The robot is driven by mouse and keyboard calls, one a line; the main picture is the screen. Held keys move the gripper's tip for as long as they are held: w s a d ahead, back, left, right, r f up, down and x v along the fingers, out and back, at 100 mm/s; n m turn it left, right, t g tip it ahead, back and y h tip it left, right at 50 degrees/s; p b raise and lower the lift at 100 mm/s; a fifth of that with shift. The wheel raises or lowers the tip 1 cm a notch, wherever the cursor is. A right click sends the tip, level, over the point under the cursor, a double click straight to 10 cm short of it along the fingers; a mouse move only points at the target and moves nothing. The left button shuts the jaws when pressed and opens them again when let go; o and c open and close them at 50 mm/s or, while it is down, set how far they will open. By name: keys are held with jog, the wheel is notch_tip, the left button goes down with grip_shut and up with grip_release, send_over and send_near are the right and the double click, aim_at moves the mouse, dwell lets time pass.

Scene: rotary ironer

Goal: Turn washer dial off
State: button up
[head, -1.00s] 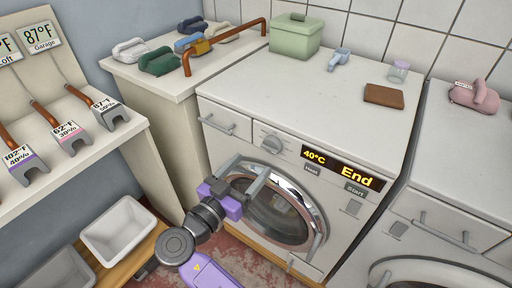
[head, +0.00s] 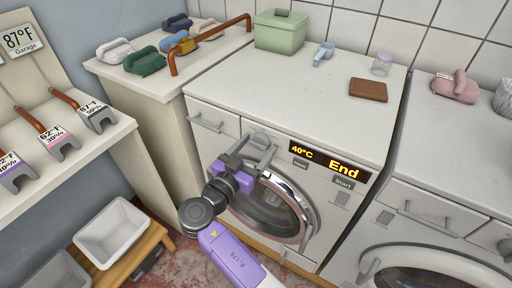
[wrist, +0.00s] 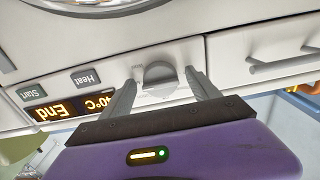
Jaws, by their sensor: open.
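The washer dial (head: 260,141) is a round grey knob on the front panel of the white washer (head: 300,98), left of the lit display (head: 330,160) reading "40°C" and "End". My gripper (head: 256,153) is open just in front of the dial and partly covers it in the head view. In the wrist view, which is upside down, the dial (wrist: 158,79) appears between the two grey fingers of my gripper (wrist: 160,77), with a gap on each side. I cannot tell how far the fingertips reach along the dial.
The round washer door (head: 270,210) is below my gripper. A drawer handle (head: 206,122) is left of the dial. A second machine (head: 440,150) is at right.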

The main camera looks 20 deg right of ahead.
jog(key=c, duration=1.3)
jog(key=shift+c, duration=0.2)
jog(key=n+b, duration=0.1)
jog(key=n, duration=0.2)
jog(key=shift+n, duration=0.4)
jog(key=n, duration=0.4)
jog(key=shift+s+n+p, duration=0.1)
jog(key=shift+n+p, duration=0.2)
jog(key=n+p, duration=0.2)
jog(key=n, duration=0.3)
jog(key=shift+r, duration=0.15)
jog(key=shift+n+p, duration=1.15)
jog(key=shift+n, duration=0.95)
